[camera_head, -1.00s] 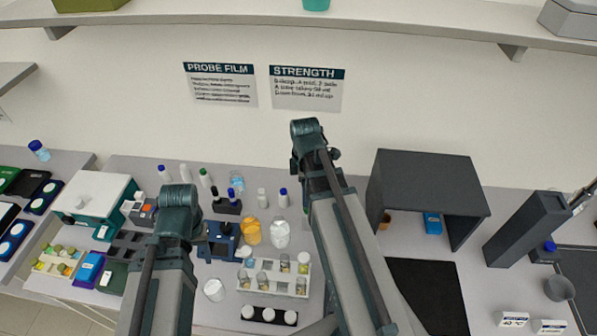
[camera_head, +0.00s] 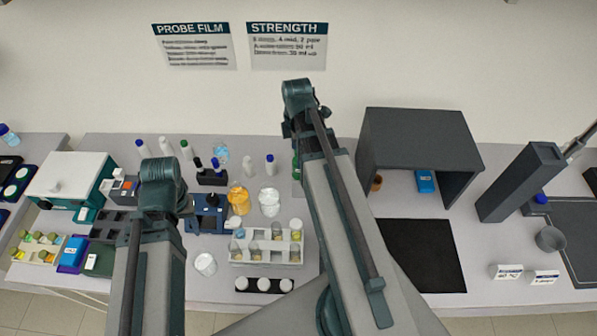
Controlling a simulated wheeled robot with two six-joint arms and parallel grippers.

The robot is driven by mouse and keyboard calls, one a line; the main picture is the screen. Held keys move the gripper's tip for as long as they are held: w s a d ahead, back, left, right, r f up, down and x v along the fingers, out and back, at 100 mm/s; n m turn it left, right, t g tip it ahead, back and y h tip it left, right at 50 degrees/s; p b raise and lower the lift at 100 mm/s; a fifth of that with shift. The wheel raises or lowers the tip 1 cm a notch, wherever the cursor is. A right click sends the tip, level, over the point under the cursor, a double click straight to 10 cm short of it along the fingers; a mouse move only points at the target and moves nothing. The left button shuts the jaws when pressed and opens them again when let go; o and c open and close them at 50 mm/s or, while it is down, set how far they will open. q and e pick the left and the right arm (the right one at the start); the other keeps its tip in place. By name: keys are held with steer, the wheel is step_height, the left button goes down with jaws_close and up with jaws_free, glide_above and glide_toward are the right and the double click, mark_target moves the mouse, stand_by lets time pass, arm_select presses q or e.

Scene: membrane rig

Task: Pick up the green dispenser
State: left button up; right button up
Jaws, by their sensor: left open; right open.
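A narrow green object (camera_head: 296,166), perhaps the green dispenser, stands on the bench right beside the left edge of my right arm. The arm hides part of it, so I cannot tell its full shape. A white bottle with a green cap (camera_head: 186,149) stands further left among small bottles. My two arms rise from the bottom of the view, the left one in front of the left bench items and the right one near the middle. Only their links and joints show. I see no fingertips of either gripper, and nothing held.
A white rack with vials (camera_head: 240,255), an amber jar (camera_head: 238,199) and a white jar (camera_head: 269,201) stand between my arms. A dark grey open-front hood (camera_head: 415,130) and black mat (camera_head: 440,281) are to the right. A white-and-teal box (camera_head: 70,178) is at left.

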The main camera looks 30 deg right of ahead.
arm_select(q)
steer(key=shift+f+b, duration=0.9)
steer(key=shift+f, duration=0.5)
arm_select(e)
steer(key=shift+f, duration=1.4)
step_height(320, 180, down, 5)
steer(key=b, duration=0.5)
steer(key=shift+s+d+f, duration=0.1)
steer(key=shift+s+f, duration=0.05)
arm_select(q)
step_height(320, 180, down, 5)
steer(key=shift+f, duration=0.1)
arm_select(e)
steer(key=c, duration=1.2)
